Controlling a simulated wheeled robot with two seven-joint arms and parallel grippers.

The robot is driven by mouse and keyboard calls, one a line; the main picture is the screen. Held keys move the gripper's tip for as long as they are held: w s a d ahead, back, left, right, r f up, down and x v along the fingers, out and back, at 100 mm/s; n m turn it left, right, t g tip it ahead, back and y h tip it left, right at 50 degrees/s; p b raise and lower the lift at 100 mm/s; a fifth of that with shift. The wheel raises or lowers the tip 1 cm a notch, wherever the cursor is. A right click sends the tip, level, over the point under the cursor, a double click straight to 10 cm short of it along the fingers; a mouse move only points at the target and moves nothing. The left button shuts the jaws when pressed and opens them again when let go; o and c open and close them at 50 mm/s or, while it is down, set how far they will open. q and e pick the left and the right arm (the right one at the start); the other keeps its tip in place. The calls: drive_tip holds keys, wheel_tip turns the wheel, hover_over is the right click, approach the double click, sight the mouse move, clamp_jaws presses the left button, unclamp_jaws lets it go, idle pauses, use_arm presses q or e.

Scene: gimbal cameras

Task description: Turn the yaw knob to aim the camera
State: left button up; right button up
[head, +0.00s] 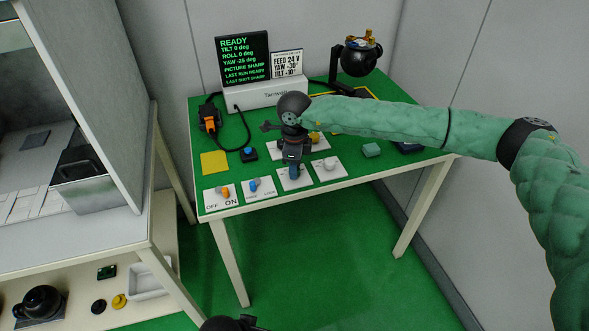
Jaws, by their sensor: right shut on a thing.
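My right gripper (293,163) points down over the front of the green table and is shut on a blue knob (295,173) on a white plate (294,184). The gripper hides most of the knob and any label there. The gimbal camera (359,59), a black ball on a dark bracket, stands at the back right. The screen (242,61) reads READY, TILT 0, ROLL 0 and YAW -25 deg, with the picture sharp. A card (287,65) reads FEED 24 V, YAW -30°, TILT +10°.
An ON/OFF switch plate (220,196), a plate with a blue lever (254,187) and a pale knob (329,164) flank the gripper.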

use_arm(q)
drive_tip(key=shift+d+f, duration=0.15)
use_arm(e)
drive_tip(key=shift+r, duration=0.1)
drive_tip(key=o, duration=1)
drive_tip(key=shift+c, duration=0.2)
use_arm(q)
drive_tip(key=shift+f, duration=0.1)
use_arm(e)
wheel_tip(320, 180, up, 6)
drive_tip(key=shift+r+b, duration=0.25)
drive_tip(key=shift+b, duration=0.6)
drive_tip(key=shift+r, duration=0.35)
use_arm(q)
drive_tip(key=d+f, duration=0.2)
drive_tip(key=shift+w+d+f+t+h, duration=0.15)
drive_tip(key=shift+w+f+t+h, duration=0.15)
drive_tip(key=shift+w+h, duration=0.1)
use_arm(e)
drive_tip(key=shift+r, duration=0.25)
use_arm(q)
drive_tip(key=shift+r, duration=0.15)
